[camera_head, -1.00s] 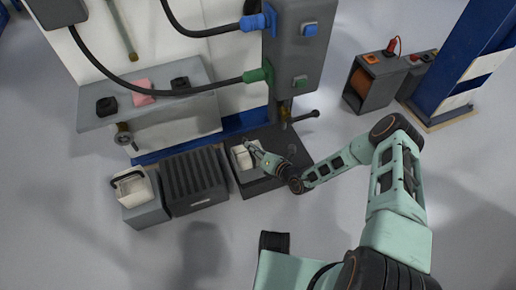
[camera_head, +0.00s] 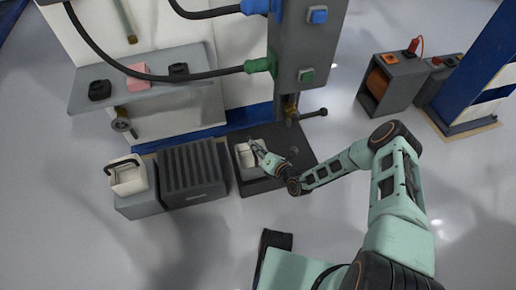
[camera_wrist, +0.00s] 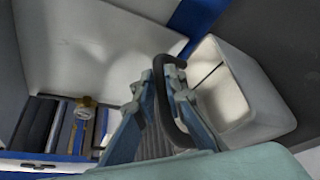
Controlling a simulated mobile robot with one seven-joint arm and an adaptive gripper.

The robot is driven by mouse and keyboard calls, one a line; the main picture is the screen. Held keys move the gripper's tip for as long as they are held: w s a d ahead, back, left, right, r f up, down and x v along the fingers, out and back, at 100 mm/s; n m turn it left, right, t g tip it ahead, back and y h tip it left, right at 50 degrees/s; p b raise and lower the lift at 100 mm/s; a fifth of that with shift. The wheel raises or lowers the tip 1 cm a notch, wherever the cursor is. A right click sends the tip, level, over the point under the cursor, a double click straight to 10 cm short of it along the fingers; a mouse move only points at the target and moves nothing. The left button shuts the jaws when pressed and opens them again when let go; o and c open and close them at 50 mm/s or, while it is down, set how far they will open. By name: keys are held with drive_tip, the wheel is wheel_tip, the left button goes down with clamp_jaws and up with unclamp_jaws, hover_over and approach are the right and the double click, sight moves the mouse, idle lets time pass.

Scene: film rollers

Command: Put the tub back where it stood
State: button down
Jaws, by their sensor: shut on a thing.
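A white tub (camera_head: 244,156) with a black handle is at the dark grey tray-like base (camera_head: 256,186) below the machine column. I cannot tell whether it rests on the base or hangs just above it. My gripper (camera_head: 257,149) is at its right side. In the wrist view the gripper (camera_wrist: 166,88) is shut on the black handle (camera_wrist: 165,115), with the tub (camera_wrist: 245,95) tilted in the picture to the right. The fingers hide part of the handle. A second white tub (camera_head: 128,181) with a dark handle stands on a grey box at the left.
A ribbed dark box (camera_head: 192,177) stands between the grey box (camera_head: 139,207) and the dark base. A shelf (camera_head: 145,98) holds a pink block and black pieces. A lever (camera_head: 313,113) juts from the column (camera_head: 304,50). Open floor lies in front.

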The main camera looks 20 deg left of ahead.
drive_tip(key=shift+f, duration=0.15)
drive_tip(key=shift+f, duration=0.15)
drive_tip(key=c, duration=2)
unclamp_jaws()
